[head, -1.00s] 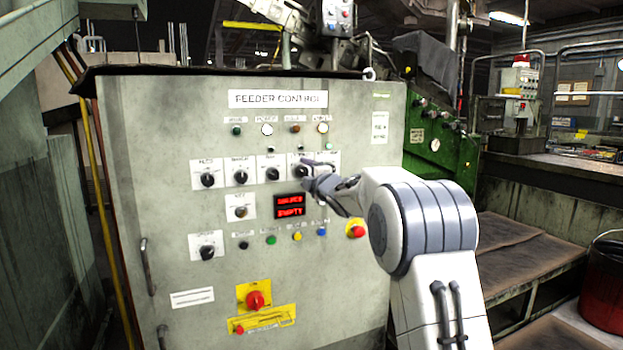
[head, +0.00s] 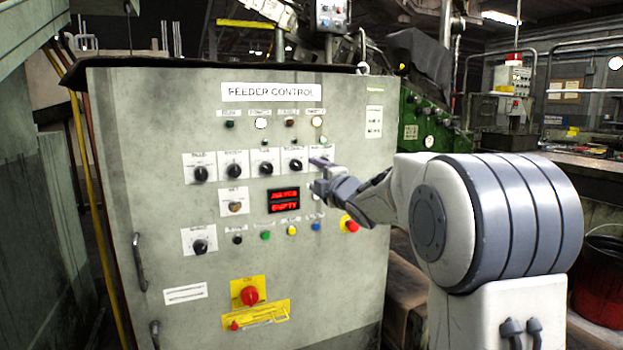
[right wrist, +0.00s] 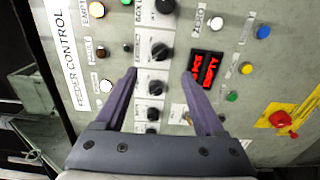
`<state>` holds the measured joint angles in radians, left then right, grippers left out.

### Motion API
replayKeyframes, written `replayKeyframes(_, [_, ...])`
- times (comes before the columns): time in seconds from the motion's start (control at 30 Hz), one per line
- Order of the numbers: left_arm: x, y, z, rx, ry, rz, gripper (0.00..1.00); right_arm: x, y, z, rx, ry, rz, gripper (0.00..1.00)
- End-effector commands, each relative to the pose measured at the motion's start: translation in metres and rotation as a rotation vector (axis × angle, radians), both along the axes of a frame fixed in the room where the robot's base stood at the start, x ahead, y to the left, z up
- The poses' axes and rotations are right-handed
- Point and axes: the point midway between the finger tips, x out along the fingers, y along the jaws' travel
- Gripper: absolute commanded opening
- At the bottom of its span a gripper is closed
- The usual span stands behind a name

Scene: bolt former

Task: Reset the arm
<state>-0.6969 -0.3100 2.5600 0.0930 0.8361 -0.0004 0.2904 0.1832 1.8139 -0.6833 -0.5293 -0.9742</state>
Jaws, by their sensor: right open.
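My right gripper (head: 316,175) is open and empty in front of the grey feeder control cabinet (head: 205,130), right of the row of black knobs (head: 296,165). In the right wrist view its two purple-grey fingers (right wrist: 160,74) are spread apart, with a black knob (right wrist: 162,51) on a white plate beyond the gap between them. Nothing is held. In the head view my right arm comes in from the right and hides part of the cabinet's right side. My left gripper is not in view.
A red lit display (head: 284,199) reads EMPTY on its lower line. Benches and a red bucket (head: 598,285) are at the right.

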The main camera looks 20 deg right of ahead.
Motion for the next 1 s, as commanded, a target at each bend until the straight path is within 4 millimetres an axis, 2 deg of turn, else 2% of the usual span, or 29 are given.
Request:
replayKeyframes(0.17, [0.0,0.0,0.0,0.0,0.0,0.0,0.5,0.0,0.001,-0.001,0.004,0.003,0.0,0.71])
replayKeyframes(0.27, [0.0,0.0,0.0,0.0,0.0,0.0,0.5,-0.003,0.016,-0.009,0.055,0.04,0.001,0.71])
replayKeyframes(0.37, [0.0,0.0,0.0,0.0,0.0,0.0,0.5,-0.014,0.052,-0.035,0.19,0.149,-0.006,0.71])
replayKeyframes(0.47, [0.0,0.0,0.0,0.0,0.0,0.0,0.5,-0.042,0.101,-0.076,0.37,0.324,-0.032,0.71])
replayKeyframes(0.5, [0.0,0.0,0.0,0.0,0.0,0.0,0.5,-0.058,0.121,-0.094,0.442,0.403,-0.048,0.71])
replayKeyframes(0.57, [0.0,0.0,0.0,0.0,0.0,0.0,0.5,-0.085,0.148,-0.121,0.537,0.522,-0.081,0.71])
replayKeyframes(0.67, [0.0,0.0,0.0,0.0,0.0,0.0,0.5,-0.138,0.185,-0.163,0.662,0.717,-0.148,0.71])
replayKeyframes(0.7, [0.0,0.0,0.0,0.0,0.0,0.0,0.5,-0.161,0.198,-0.178,0.702,0.794,-0.18,0.71])
replayKeyframes(0.83, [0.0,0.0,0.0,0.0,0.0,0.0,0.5,-0.242,0.229,-0.222,0.791,1.032,-0.301,0.71])
replayKeyframes(1.0, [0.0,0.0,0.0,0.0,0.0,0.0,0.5,-0.336,0.244,-0.258,0.825,1.268,-0.469,0.71])
